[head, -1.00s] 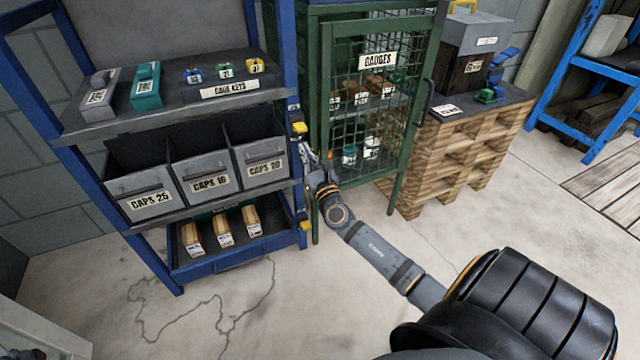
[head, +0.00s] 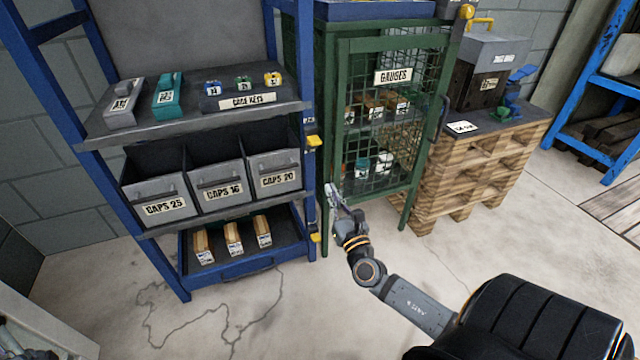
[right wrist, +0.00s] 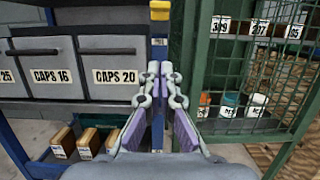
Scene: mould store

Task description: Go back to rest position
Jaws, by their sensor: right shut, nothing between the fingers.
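My right gripper (head: 333,192) is in front of the gap between the blue rack and the green gauge cage. Its fingers are together with nothing between them, as the right wrist view (right wrist: 153,72) also shows. In that view the fingers point at the rack's blue post (right wrist: 158,100), with no visible contact. My left gripper is not in the head view.
The blue rack (head: 300,205) holds grey bins labelled CAPS 25 (head: 160,190), CAPS 16 and CAPS 20, with key blocks above. A pallet stack (head: 470,165) stands right. The floor in front (head: 250,325) is clear.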

